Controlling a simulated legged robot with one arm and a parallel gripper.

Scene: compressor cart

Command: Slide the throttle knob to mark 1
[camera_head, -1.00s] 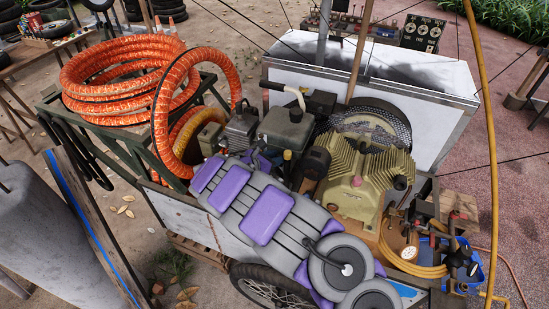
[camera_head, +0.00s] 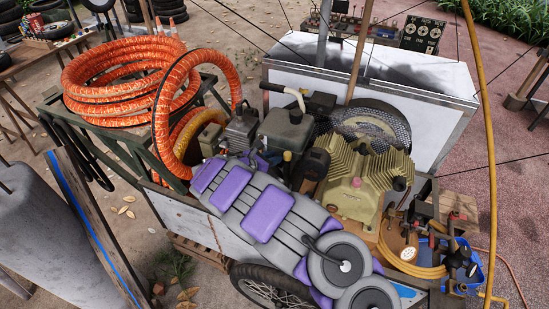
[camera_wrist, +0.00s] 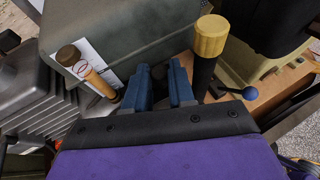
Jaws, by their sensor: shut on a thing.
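In the wrist view, my gripper (camera_wrist: 160,78) has its two blue fingers close together, with a narrow dark gap between them. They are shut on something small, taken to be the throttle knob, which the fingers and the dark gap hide. The fingers reach beside a grey-green box (camera_wrist: 120,35) on the engine. In the head view, my purple and grey arm reaches up and left over the cart, and the fingertips cannot be made out there. The numbered marks cannot be read in either view.
A yellow knob (camera_wrist: 211,36) on a black post stands close right of the fingers. A brown-capped handle (camera_wrist: 69,57) and a white card (camera_wrist: 98,62) are at left.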

